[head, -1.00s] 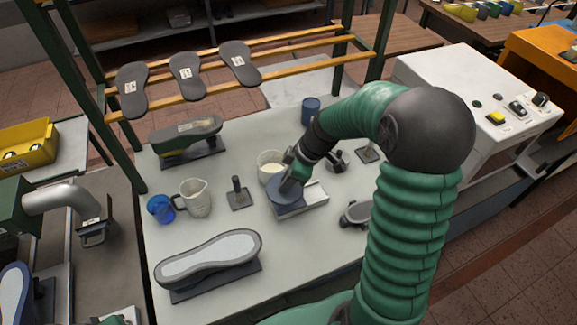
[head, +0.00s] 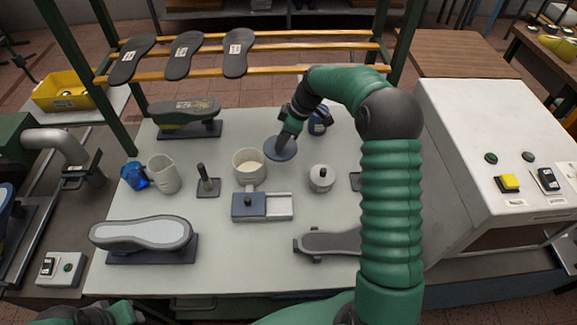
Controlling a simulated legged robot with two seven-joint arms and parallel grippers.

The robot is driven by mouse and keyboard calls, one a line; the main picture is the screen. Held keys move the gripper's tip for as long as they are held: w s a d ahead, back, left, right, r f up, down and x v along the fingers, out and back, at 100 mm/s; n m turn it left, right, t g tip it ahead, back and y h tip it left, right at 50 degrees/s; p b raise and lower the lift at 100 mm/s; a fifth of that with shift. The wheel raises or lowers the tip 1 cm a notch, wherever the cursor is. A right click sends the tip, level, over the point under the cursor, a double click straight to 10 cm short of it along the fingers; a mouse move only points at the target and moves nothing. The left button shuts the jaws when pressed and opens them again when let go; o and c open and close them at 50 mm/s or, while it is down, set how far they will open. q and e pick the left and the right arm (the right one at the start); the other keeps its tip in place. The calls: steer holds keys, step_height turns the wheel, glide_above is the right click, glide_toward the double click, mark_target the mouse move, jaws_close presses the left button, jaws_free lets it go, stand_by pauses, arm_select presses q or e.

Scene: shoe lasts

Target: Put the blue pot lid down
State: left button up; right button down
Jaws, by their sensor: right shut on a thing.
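The blue pot lid (head: 281,150) is a flat blue-grey disc. My right gripper (head: 285,138) is shut on it from above, and the fingers hide its knob. The lid shows over the back middle of the table, behind and right of the cream pot (head: 249,167). I cannot tell whether it touches the table (head: 330,220) or hangs just above. Part of my left arm shows at the bottom left edge; its jaws (head: 120,312) are not clear.
A blue pot (head: 319,121) stands just right of the lid. A lidded pot (head: 321,178), a blue-grey box with a tray (head: 263,206), a jug (head: 164,174) and a blue cup (head: 134,176) stand nearby. Shoe lasts (head: 140,235) lie at front and back left.

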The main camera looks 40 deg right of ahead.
glide_above(283, 165)
steer(key=d, duration=0.1)
steer(key=f, duration=0.4)
steer(key=s+f, duration=0.1)
steer(key=f, duration=0.2)
steer(key=shift+d+p, duration=0.15)
steer(key=shift+p, duration=0.15)
steer(key=f, duration=0.3)
steer(key=shift+a+f, duration=0.2)
steer(key=shift+f, duration=0.05)
steer(key=shift+a, duration=0.2)
steer(key=c, duration=1.8)
jaws_free()
steer(key=shift+f, duration=0.15)
arm_select(q)
steer(key=shift+d+r, duration=0.45)
steer(key=shift+d, duration=0.05)
arm_select(e)
steer(key=o, duration=0.5)
steer(key=shift+d, duration=0.25)
arm_select(q)
steer(key=shift+r, duration=0.1)
